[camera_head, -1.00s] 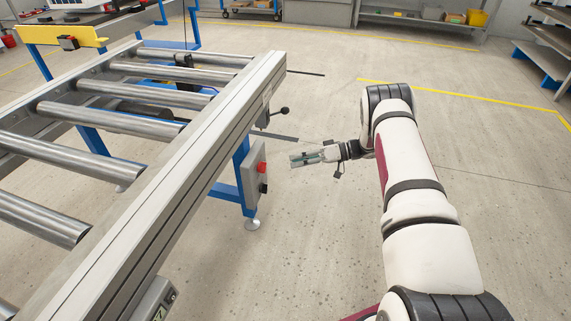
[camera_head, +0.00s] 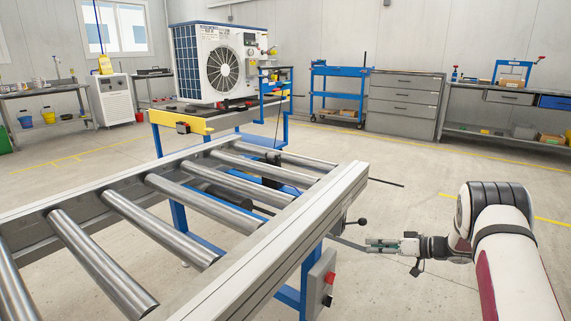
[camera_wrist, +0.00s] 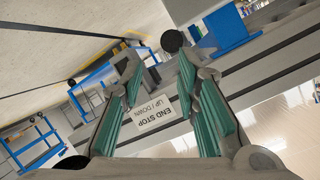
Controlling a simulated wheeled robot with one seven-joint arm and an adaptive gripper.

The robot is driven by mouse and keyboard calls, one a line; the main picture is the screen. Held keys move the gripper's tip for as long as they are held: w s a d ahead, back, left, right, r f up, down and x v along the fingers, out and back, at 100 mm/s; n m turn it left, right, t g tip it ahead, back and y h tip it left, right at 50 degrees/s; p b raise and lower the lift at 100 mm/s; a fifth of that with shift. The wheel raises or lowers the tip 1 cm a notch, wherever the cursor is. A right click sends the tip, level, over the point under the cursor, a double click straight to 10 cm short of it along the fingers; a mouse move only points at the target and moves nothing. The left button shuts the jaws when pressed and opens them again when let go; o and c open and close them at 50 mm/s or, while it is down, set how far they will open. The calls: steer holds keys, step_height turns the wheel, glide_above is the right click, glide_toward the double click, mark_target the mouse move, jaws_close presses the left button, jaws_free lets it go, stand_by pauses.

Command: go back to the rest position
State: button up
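My gripper (camera_head: 378,245) is at the right of the head view, beside the roller conveyor's right rail and apart from it, pointing left. In the wrist view its two teal-padded fingers (camera_wrist: 158,66) stand apart with nothing held between them. Beyond them are a white label (camera_wrist: 154,116) reading "END STOP UP / DOWN" and a black ball knob (camera_wrist: 172,40) on a lever. The knob also shows in the head view (camera_head: 362,222), just above the gripper. My white arm enters from the lower right.
The roller conveyor (camera_head: 262,251) fills the left and middle foreground. A control box with a red button (camera_head: 319,285) hangs on its leg. A heat pump unit (camera_head: 218,62) stands on a yellow-ended station behind. A blue cart (camera_head: 338,94) and drawer cabinet (camera_head: 403,100) line the back wall. Floor at right is open.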

steer(key=w+d+r+m+t+h, duration=0.1)
steer(key=w+d+r+t+h, duration=0.2)
steer(key=r, duration=0.6)
steer(key=w+d+r+m+t+h, duration=0.1)
steer(key=w+r+h, duration=0.25)
steer(key=r, duration=0.45)
steer(key=s+d+r+m+h, duration=0.25)
steer(key=s+r+h, duration=0.65)
steer(key=r, duration=0.6)
steer(key=s+a+r+m+g, duration=0.1)
steer(key=s+a+g, duration=0.2)
steer(key=s, duration=0.8)
steer(key=s+a+r+m+g, duration=0.1)
steer(key=s+a+m+g, duration=0.15)
steer(key=s, duration=0.85)
steer(key=s+a+f+n+g+y, duration=0.15)
steer(key=s+a, duration=0.35)
steer(key=s, duration=0.6)
steer(key=s+a+f+n+g+y, duration=0.1)
steer(key=s+a+f+g, duration=0.25)
steer(key=s, duration=0.75)
steer(key=s+a+f+n+g+y, duration=0.15)
steer(key=s+a, duration=0.35)
steer(key=s, duration=0.6)
step_height(320, 180, up, 39)
steer(key=t+p, duration=0.4)
steer(key=p, duration=3.4)
steer(key=shift+w, duration=0.35)
steer(key=shift+a, duration=0.1)
